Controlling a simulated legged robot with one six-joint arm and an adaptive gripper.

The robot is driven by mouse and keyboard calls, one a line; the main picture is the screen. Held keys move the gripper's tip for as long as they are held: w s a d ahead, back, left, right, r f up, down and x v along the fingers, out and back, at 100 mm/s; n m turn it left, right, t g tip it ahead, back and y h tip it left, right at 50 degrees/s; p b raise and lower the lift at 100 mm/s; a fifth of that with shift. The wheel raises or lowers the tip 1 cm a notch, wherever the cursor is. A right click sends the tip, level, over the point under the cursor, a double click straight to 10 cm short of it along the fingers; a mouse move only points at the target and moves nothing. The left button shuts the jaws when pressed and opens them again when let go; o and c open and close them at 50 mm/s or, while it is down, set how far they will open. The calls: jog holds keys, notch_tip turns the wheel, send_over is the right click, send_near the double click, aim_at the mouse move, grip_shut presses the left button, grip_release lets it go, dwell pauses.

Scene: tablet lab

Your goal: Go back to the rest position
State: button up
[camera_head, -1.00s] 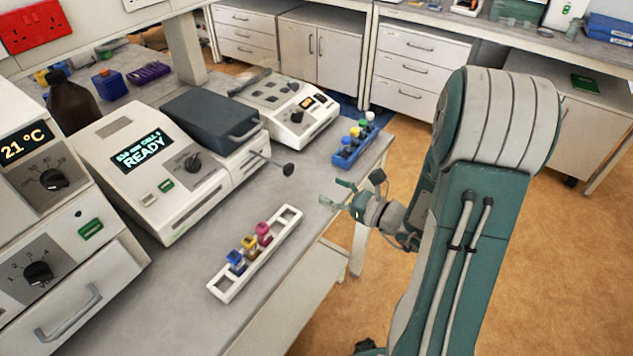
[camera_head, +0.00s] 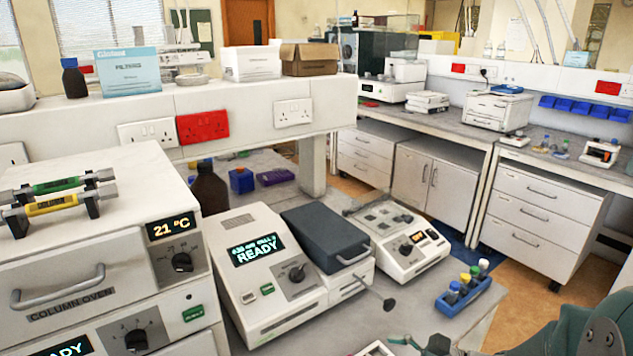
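My gripper (camera_head: 408,342) is at the bottom edge of the head view, mostly cut off. One green fingertip shows above the bench's front edge, so I cannot see whether the fingers are apart. Part of my arm shows in the bottom right corner. A corner of a white rack (camera_head: 375,349) shows at the bottom edge, just left of the gripper; the rest of it is out of view.
A blue rack (camera_head: 462,300) with several capped vials stands near the bench edge, above my gripper. A spectrophotometer reading READY (camera_head: 262,280), a smaller instrument (camera_head: 403,240) and a column oven (camera_head: 80,268) fill the bench. Floor (camera_head: 535,288) shows at right.

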jog(key=s+a+r+n+g+h, duration=0.1)
jog(key=s+a+n+g+h, duration=0.15)
jog(key=s+n, duration=0.3)
jog(key=s+a+r+n+g+h, duration=0.1)
jog(key=s+n+g+h, duration=0.25)
jog(key=n, duration=0.25)
jog(key=s+d+r+n+t+h, duration=0.2)
jog(key=d+r+n+t+h, duration=0.2)
jog(key=d+r+n+h, duration=0.1)
jog(key=r+n+h, duration=0.1)
jog(key=n+h, duration=0.1)
jog(key=shift+s+r+n+t, duration=0.25)
jog(key=shift+s+n+t, duration=0.1)
jog(key=shift+t, duration=0.05)
